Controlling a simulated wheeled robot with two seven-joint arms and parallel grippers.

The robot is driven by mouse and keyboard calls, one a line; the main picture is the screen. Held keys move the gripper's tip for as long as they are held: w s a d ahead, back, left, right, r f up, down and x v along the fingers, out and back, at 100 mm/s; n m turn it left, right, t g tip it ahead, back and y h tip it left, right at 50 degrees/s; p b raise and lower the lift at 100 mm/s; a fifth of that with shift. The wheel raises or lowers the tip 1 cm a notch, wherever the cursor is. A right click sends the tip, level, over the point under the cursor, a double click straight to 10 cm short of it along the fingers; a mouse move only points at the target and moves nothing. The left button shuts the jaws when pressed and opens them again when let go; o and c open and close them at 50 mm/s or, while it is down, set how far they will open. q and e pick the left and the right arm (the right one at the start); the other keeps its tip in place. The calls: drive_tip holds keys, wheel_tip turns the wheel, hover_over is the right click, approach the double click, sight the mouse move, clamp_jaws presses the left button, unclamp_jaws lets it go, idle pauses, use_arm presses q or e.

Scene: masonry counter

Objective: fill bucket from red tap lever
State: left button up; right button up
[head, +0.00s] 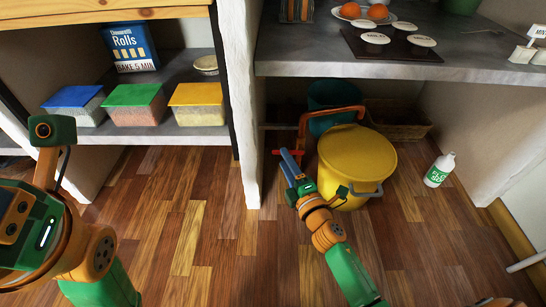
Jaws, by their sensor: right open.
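A yellow bucket (350,165) stands on the wooden floor below the grey counter, with a grey handle at its front. I cannot tell whether its yellow top is a lid or what is inside. A red lever (282,152) shows to the left of the bucket, beside a copper-orange pipe (303,128) that bends over behind it. My right gripper (290,164), with blue fingers, is open just below the red lever and left of the bucket. Whether it touches the lever is unclear. My left arm shows at the left, but its fingers are not in view.
A teal bucket (328,95) and a brown basket (398,118) stand behind the yellow bucket. A white bottle (440,169) stands to the right. A white wall post (240,100) is close left of the lever. The middle floor is clear.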

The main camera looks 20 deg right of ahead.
drive_tip(key=w+b, duration=0.1)
drive_tip(key=w, duration=0.3)
drive_tip(key=shift+w+a, duration=0.15)
drive_tip(key=shift+a, duration=0.05)
clamp_jaws()
idle(1.2)
drive_tip(key=shift+d, duration=0.1)
